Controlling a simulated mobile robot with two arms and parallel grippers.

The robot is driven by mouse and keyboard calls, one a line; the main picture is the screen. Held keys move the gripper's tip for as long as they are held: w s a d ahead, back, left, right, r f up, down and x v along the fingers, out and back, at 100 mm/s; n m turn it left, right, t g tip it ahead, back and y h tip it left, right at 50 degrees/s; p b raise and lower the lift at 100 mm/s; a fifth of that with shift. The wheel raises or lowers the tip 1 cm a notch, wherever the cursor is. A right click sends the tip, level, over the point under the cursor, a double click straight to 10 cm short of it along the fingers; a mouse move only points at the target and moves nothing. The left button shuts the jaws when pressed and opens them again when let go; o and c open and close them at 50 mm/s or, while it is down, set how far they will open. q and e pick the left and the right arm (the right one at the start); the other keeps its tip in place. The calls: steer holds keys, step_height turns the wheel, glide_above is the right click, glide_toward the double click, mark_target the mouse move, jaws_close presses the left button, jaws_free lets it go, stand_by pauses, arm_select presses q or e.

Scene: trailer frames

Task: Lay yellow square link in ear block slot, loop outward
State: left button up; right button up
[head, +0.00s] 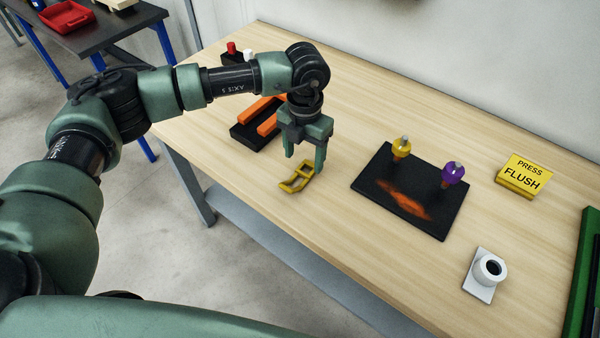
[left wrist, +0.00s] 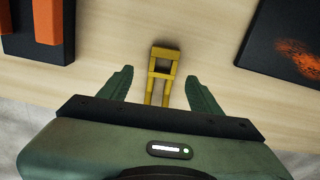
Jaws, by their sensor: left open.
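The yellow square link (head: 297,178) lies on the wooden table, just below my left gripper (head: 306,167). In the left wrist view the link (left wrist: 163,72) shows a square loop with two prongs running back between the fingers. My left gripper (left wrist: 160,88) is open, with a finger on each side of the link and apart from it. A black block with orange bars (head: 257,124) stands behind the gripper, partly hidden by it; I cannot tell whether it is the ear block. My right gripper is in neither view.
A black mat (head: 368,185) with an orange smear bears a yellow-topped peg (head: 401,148) and a purple-topped peg (head: 453,174). A yellow "PRESS FLUSH" sign (head: 523,177) and a white cup-like fixture (head: 488,270) stand to the right. Table in front of the mat is clear.

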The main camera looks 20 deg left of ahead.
mark_target(305, 165)
arm_select(q)
step_height(305, 165, down, 4)
steer(key=shift+d+p, duration=0.15)
steer(key=shift+p, duration=0.45)
jaws_close()
steer(key=shift+r, duration=0.1)
